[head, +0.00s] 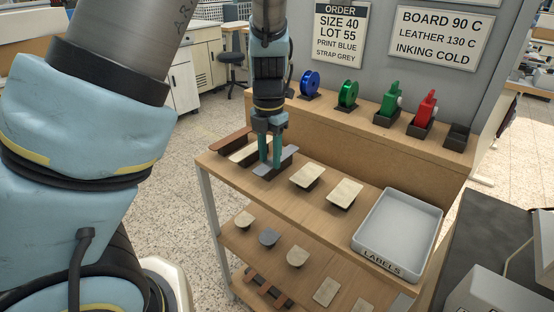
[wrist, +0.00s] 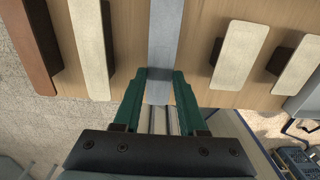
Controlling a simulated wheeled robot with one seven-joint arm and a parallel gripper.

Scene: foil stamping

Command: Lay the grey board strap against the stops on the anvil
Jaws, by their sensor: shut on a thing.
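The grey board strap (head: 286,161) lies at the left part of the top shelf among other straps. It also shows in the wrist view (wrist: 165,40) as a long grey strip running up from between the fingertips. My gripper (head: 270,166) is over the strap with its green fingers pointing down. In the wrist view my gripper (wrist: 159,80) has a finger on each side of the strap's near end and is shut on it. The strap appears to be still at its place on the shelf. I cannot make out the anvil or its stops.
Brown (wrist: 30,40) and cream (wrist: 88,45) straps lie close to the left; shorter cream pieces (head: 308,176) lie to the right. A LABELS tray (head: 362,256) stands at the shelf's right end. Foil reels (head: 347,94) and stamps line the raised back ledge.

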